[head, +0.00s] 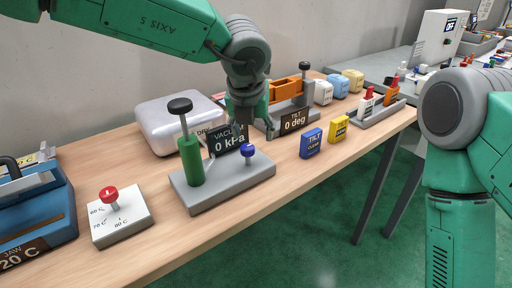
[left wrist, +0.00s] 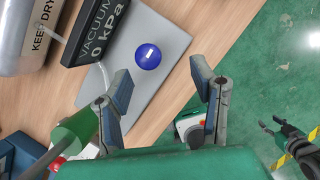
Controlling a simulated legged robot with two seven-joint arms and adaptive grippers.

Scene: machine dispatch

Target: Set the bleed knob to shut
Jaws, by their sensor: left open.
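The blue bleed knob (head: 247,151) stands on the grey base plate (head: 240,176) of the vacuum hand pump, right of its green cylinder (head: 190,160). In the left wrist view the knob (left wrist: 147,56) is round, with a short white mark on top. My left gripper (head: 250,118) is open and empty, above and slightly behind the knob in the head view. In the left wrist view its fingers (left wrist: 162,80) are spread, with the knob just beyond them, nearer the left fingertip, not touched. A dark gripper, apparently my right one (left wrist: 280,130), hangs over the floor; its opening is unclear.
The vacuum display (head: 228,140) reads 0 kPa behind the knob. A red knob on a white dial block (head: 122,222) stands at left. Blue (head: 311,143) and yellow (head: 339,129) blocks stand right of the pump. The table's front edge is close to the pump base.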

